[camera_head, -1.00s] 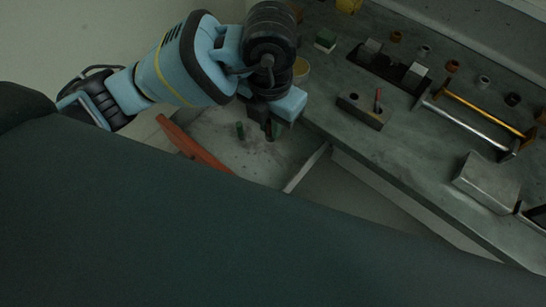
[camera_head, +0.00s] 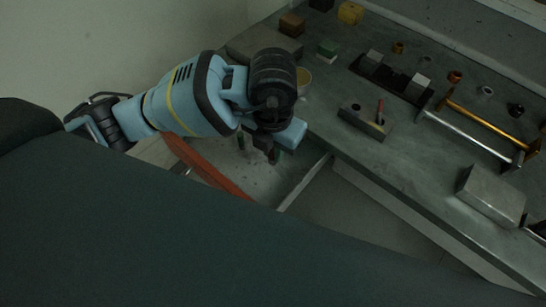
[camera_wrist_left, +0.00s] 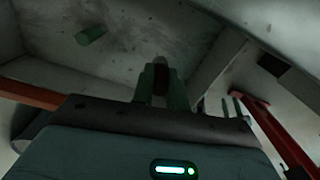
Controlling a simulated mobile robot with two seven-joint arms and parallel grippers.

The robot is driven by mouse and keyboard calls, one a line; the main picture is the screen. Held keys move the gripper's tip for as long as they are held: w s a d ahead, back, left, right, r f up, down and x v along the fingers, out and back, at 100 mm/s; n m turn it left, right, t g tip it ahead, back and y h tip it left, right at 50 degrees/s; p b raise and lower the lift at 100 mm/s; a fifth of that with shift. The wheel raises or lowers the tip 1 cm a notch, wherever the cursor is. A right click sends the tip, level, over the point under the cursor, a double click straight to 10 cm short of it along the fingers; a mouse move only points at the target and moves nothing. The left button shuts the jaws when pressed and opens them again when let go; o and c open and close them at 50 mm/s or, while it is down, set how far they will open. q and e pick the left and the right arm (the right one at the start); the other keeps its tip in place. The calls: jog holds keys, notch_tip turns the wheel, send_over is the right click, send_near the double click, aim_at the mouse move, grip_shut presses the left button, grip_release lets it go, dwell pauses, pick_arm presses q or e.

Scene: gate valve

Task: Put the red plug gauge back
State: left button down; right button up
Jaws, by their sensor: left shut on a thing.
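My left gripper (camera_head: 268,152) is low over an open drawer (camera_head: 305,180) at the bench's front. In the left wrist view its fingers (camera_wrist_left: 160,84) are closed around a dark red piece with a grey rounded end, which looks like the red plug gauge (camera_wrist_left: 160,77). In the head view that piece is hidden by the gripper. A green cylinder (camera_wrist_left: 91,36) lies in the drawer. My right gripper is out of view.
A red-orange bar (camera_head: 205,168) runs beside the drawer on the left. A yellowish cup (camera_head: 303,80) stands near the bench edge behind the gripper. A metal box (camera_head: 492,194), gold and silver bars (camera_head: 485,112) and several small bushings stand to the right.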

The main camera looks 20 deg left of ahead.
pick_arm(q)
jog(key=shift+f, duration=2.3)
jog(key=shift+f, duration=0.1)
jog(key=shift+f, duration=0.1)
jog(key=c, duration=1.4)
grip_release()
notch_tip(320, 180, up, 11)
jog(key=shift+r+p, duration=0.1)
jog(key=shift+p, duration=0.3)
jog(key=shift+r, duration=0.6)
